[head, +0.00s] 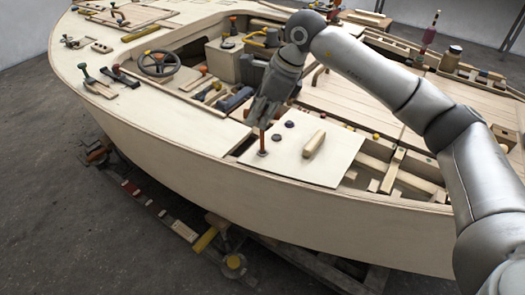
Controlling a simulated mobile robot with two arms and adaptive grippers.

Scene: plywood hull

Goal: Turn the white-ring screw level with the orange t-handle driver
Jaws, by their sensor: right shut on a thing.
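My right gripper (266,112) reaches down over a pale plywood panel near the boat's near side. It is shut on the orange t-handle driver (263,139), whose shaft shows below the fingers, roughly upright. The shaft's lower end meets a small round spot (263,153) on the panel. The ring's colour and the screw's slot are too small to tell. My left gripper is not in view.
Open framing (400,170) lies further right. A steering wheel (158,63) and loose tools lie on the deck at left.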

